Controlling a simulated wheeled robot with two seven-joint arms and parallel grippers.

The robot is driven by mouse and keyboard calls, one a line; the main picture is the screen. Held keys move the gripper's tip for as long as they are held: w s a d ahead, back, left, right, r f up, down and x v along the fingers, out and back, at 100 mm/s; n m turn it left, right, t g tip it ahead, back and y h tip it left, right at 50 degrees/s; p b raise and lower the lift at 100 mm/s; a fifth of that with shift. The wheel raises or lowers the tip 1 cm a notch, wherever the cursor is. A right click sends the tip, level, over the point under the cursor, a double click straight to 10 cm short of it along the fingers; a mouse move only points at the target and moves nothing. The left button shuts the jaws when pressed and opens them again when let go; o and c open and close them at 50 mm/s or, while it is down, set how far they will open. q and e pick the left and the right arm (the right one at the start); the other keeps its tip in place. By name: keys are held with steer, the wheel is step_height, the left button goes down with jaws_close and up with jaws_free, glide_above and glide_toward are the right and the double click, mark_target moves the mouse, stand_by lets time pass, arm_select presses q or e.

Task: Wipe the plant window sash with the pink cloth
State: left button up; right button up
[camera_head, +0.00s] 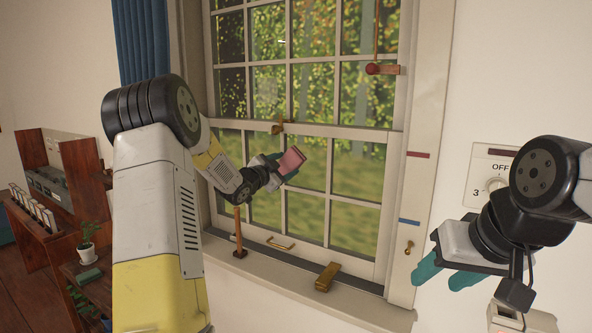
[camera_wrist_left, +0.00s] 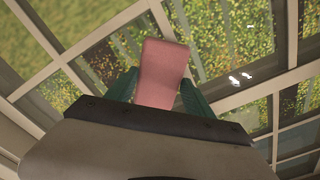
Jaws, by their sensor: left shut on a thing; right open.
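The window sash (camera_head: 340,134) is a white-framed, many-paned window with green and yellow foliage behind it. My left gripper (camera_head: 284,166) is shut on the pink cloth (camera_head: 292,160), in front of the lower panes just below the meeting rail. In the left wrist view, the pink cloth (camera_wrist_left: 161,72) stands up between the teal fingers, with panes and white bars behind it. I cannot tell whether the cloth touches the sash. White marks (camera_wrist_left: 240,77) show on a pane in the left wrist view. My right gripper (camera_head: 440,272) is open and empty, in front of the wall at the right.
A brass latch (camera_head: 278,127) sits on the meeting rail. A brass block (camera_head: 327,277) and a wooden stick (camera_head: 238,232) are at the sill (camera_head: 290,284). A dial panel (camera_head: 490,172) is near my right arm. A potted plant (camera_head: 87,252) stands on shelves at the left.

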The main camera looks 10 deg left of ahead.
mark_target(297, 166)
arm_select(q)
steer(key=shift+s+d, duration=0.25)
steer(key=shift+d, duration=0.65)
steer(key=shift+s+d, duration=0.25)
steer(key=shift+d, duration=0.65)
steer(key=shift+s+d, duration=0.4)
steer(key=shift+d, duration=0.55)
steer(key=shift+s+d, duration=0.4)
steer(key=shift+d, duration=0.6)
steer(key=shift+s+d, duration=0.4)
steer(key=shift+d, duration=0.55)
steer(key=shift+w, duration=0.1)
steer(key=shift+a, duration=0.15)
steer(key=shift+w+a, duration=0.35)
steer(key=shift+a, duration=0.5)
steer(key=shift+w+a, duration=0.35)
steer(key=shift+a, duration=0.5)
steer(key=shift+c, duration=0.6)
steer(key=shift+w+a, duration=0.35)
steer(key=shift+a, duration=0.65)
steer(key=shift+w+a, duration=0.3)
steer(key=shift+a, duration=0.65)
steer(key=shift+w+a, duration=0.35)
steer(key=shift+a, duration=0.65)
steer(key=shift+s, duration=0.1)
steer(key=shift+v, duration=2.95)
